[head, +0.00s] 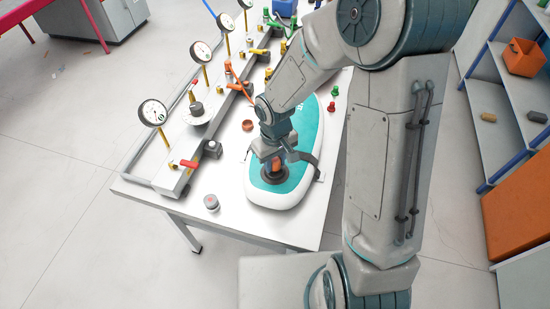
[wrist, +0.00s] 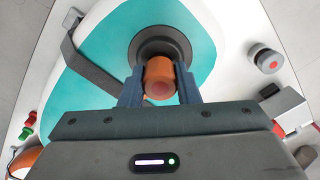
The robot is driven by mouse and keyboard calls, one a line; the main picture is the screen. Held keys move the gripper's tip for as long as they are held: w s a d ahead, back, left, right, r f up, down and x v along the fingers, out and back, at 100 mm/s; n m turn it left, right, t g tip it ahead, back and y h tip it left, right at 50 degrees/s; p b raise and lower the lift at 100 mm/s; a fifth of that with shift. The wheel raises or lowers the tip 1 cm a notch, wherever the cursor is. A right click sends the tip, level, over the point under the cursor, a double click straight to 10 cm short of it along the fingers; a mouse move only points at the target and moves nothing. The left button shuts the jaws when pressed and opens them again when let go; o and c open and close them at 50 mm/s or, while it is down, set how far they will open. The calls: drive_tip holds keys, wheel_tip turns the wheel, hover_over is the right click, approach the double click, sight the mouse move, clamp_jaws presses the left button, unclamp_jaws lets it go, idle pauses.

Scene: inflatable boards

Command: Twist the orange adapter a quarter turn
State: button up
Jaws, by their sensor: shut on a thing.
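The orange adapter (wrist: 159,76) sits in the dark round valve (wrist: 160,45) of the teal and white inflatable board in the wrist view. In the head view the adapter (head: 277,166) shows small under my gripper, partly hidden. My gripper (wrist: 159,92) is shut on the adapter, with one blue-grey finger on each side. The head view shows my gripper (head: 273,160) pointing down over the near end of the board (head: 260,195). The wrist view hides how deep the adapter sits in the valve.
The board lies on a white table (head: 150,193). A rail with several gauges (head: 152,113) runs along the left. A grey cap with a red top (head: 211,202) stands at the front, and an orange ring (head: 248,125) lies left of the board. Shelves (head: 505,95) stand at the right.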

sight(275, 159)
drive_tip(key=shift+s+f, duration=0.1)
drive_tip(key=n+p, duration=0.1)
drive_tip(key=n, duration=0.2)
drive_tip(key=shift+n+p, duration=0.45)
drive_tip(key=shift+n, duration=0.65)
drive_tip(key=shift+r+p, duration=1.25)
drive_tip(key=shift+r, duration=0.5)
drive_tip(key=shift+r, duration=2.05)
